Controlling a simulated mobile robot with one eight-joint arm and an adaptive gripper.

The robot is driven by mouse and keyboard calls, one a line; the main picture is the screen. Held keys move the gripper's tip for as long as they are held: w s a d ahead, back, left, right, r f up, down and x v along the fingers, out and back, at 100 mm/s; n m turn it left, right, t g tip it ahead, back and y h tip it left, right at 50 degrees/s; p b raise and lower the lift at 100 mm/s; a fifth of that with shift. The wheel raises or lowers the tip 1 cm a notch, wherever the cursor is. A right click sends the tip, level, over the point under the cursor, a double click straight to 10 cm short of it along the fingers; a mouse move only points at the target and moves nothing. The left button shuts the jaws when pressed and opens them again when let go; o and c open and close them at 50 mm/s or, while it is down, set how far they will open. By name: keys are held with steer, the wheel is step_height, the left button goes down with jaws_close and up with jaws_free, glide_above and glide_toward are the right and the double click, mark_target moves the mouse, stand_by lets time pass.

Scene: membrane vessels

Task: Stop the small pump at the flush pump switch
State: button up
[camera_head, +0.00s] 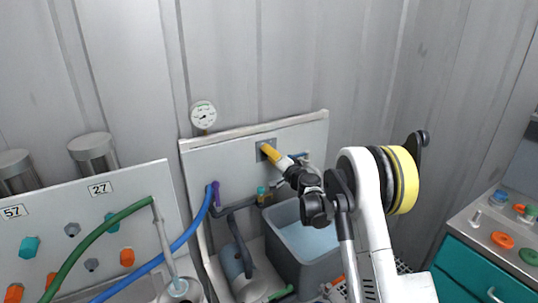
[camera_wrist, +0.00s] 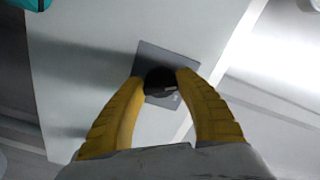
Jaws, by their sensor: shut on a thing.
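The flush pump switch shows in the wrist view as a black round knob (camera_wrist: 158,84) on a grey square plate (camera_wrist: 182,59). The plate also shows on the pale wall panel in the head view (camera_head: 260,153). My gripper (camera_wrist: 161,79) has its two yellow fingers shut on the knob, one on each side. In the head view my gripper (camera_head: 264,148) reaches the plate and hides the knob. A blue-grey cylinder (camera_head: 234,262), perhaps the small pump, stands low below the panel.
A grey tank (camera_head: 290,263) holding pale liquid stands below my arm. A round gauge (camera_head: 203,114) sits above the panel. Blue (camera_head: 200,223) and green (camera_head: 95,236) hoses run at left. A teal cabinet (camera_head: 470,275) with coloured buttons stands at right.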

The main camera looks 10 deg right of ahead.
steer(key=o, duration=1.2)
steer(key=v, duration=1.2)
steer(key=shift+r, duration=0.1)
